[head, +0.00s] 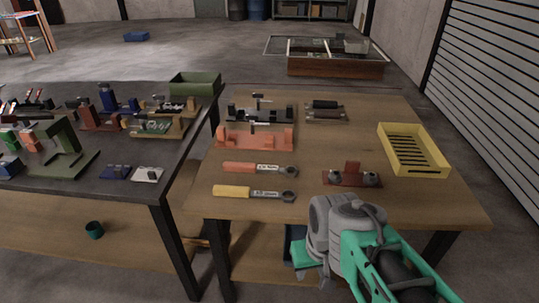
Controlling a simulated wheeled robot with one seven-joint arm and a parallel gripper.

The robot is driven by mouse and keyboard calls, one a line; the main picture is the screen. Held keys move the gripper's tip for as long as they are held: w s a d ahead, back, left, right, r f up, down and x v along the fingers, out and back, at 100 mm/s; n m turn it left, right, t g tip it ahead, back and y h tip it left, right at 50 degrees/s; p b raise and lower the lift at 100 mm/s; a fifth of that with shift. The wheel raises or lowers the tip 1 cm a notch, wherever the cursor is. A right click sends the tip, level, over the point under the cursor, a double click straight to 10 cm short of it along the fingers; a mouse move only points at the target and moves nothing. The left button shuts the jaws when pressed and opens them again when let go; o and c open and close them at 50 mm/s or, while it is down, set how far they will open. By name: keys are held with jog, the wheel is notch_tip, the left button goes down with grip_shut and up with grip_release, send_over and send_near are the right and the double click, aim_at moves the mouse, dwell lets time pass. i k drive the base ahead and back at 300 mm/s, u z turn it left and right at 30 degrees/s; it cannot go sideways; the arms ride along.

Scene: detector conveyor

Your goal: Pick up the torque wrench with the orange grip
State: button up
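The torque wrench with the orange grip (240,167) lies flat on the wooden table. Its grip points left and its grey ring head points right. A similar wrench with a yellow grip (233,191) lies parallel to it, closer to the table's front edge. There is a clear gap between the two. My arm shows at the lower right, in front of the table's front edge, to the right of and nearer than both wrenches. I cannot make out my gripper's fingers. Nothing of mine touches either wrench.
An orange fixture (255,138) stands just behind the orange-grip wrench. A dark red fixture (352,177) stands to its right, and a yellow slotted tray (430,170) farther right. A dark table (120,178) full of parts adjoins on the left. Bare wood lies between the wrenches and dark red fixture.

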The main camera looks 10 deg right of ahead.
aim_at(245, 167)
jog(key=u, duration=0.5)
jog(key=i, duration=0.9)
jog(key=u, duration=0.8)
